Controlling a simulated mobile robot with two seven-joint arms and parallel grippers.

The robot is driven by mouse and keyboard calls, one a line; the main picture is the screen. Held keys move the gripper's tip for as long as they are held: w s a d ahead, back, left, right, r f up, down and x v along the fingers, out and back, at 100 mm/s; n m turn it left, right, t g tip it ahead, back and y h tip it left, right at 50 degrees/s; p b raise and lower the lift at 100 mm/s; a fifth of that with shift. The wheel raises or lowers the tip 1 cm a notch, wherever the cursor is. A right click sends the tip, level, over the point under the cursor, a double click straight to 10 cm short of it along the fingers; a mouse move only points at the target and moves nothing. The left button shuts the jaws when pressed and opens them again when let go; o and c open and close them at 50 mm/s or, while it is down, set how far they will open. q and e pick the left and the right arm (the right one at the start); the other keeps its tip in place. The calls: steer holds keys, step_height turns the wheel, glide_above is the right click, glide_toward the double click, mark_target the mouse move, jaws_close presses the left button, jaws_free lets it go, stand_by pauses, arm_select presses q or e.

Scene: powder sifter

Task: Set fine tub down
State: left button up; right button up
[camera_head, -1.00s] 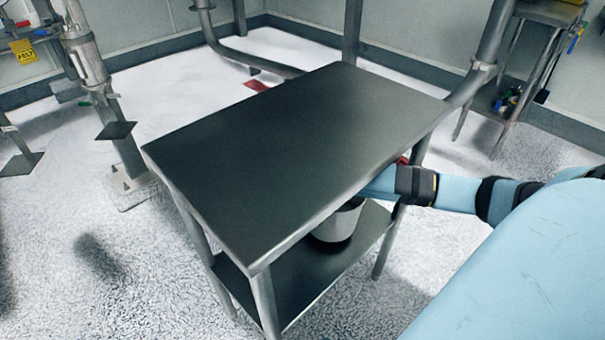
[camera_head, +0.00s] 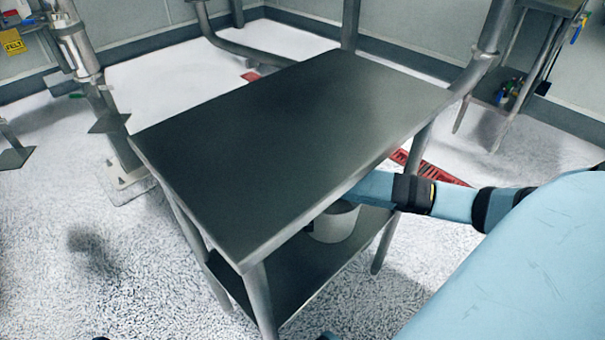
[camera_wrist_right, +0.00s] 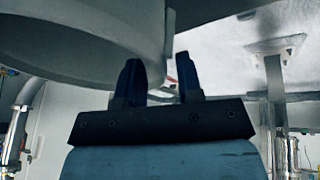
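A pale grey round tub (camera_head: 335,222) is on or just over the lower shelf (camera_head: 285,275) of a steel table, under the tabletop. Its upper part is hidden by the tabletop edge and my right arm. My right arm reaches in from the right beneath the tabletop, and its gripper is hidden in the head view. In the right wrist view the gripper (camera_wrist_right: 160,80) has its two dark fingers apart, with the tub (camera_wrist_right: 80,45) filling the upper left. The tub's edge comes down near the gap between the fingers; I cannot tell whether they touch it. My left gripper is not seen.
The tabletop (camera_head: 290,140) is bare. Table legs stand close to my right arm. A red grated item (camera_head: 435,170) lies on the floor behind the arm. A pipe stand (camera_head: 85,60) is at left, and a shelf unit (camera_head: 510,90) at back right.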

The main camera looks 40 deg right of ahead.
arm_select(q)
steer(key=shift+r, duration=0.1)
arm_select(e)
steer(key=shift+r, duration=0.1)
steer(key=shift+r, duration=0.35)
arm_select(q)
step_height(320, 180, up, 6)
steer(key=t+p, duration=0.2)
steer(key=p, duration=0.2)
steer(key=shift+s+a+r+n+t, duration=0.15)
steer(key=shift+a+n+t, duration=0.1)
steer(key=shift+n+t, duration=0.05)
arm_select(e)
steer(key=s+a+r, duration=0.2)
steer(key=s+a, duration=0.7)
steer(key=shift+s, duration=0.35)
steer(key=shift+f, duration=0.1)
